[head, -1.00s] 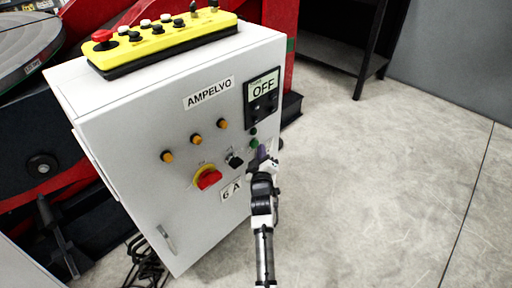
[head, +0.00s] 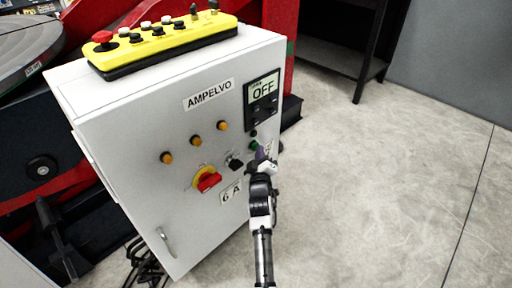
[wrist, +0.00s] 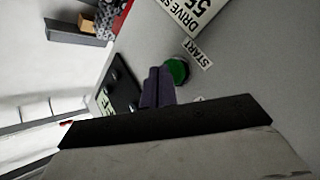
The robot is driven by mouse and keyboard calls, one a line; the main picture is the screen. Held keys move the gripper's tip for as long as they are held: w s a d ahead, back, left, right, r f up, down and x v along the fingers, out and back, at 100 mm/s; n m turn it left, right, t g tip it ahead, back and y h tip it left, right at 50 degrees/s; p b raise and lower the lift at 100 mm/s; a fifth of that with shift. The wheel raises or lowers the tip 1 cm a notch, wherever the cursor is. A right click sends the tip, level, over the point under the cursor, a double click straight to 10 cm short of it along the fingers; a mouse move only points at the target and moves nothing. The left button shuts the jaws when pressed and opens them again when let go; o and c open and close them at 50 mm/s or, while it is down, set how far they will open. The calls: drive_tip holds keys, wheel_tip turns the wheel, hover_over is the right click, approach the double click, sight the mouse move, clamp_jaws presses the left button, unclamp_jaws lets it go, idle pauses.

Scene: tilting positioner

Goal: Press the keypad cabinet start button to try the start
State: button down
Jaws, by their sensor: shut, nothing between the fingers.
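The keypad cabinet (head: 130,150) is a light grey box labelled AMPELVO. Its display (head: 263,91) reads OFF. The green start button (head: 254,146) sits below the display, just above my gripper in the head view. In the wrist view the start button (wrist: 177,71) is beside a START label (wrist: 198,52). My gripper (head: 262,155) is shut and empty, close in front of the panel. In the wrist view its dark fingers (wrist: 157,84) appear immediately left of the button; I cannot tell whether they touch it.
A red and yellow rotary switch (head: 208,181), a black selector (head: 234,162) and several amber lamps (head: 195,140) are on the same panel. A yellow pendant (head: 165,38) lies on top. The floor (head: 390,190) to the right is clear.

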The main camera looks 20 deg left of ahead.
drive_tip(key=shift+a+r+b, duration=0.35)
drive_tip(key=shift+r+b, duration=0.5)
drive_tip(key=shift+b, duration=0.15)
idle(0.4)
drive_tip(key=shift+w+d+f, duration=0.1)
idle(0.4)
drive_tip(key=f, duration=0.1)
drive_tip(key=d+f+p, duration=0.1)
drive_tip(key=f+p, duration=0.1)
drive_tip(key=f, duration=0.1)
drive_tip(key=shift+w+d, duration=0.2)
drive_tip(key=shift+w, duration=0.15)
drive_tip(key=shift+r+p, duration=0.15)
drive_tip(key=shift+p, duration=0.7)
drive_tip(key=p, duration=0.2)
drive_tip(key=shift+d+r+p, duration=0.2)
drive_tip(key=shift+p, duration=0.2)
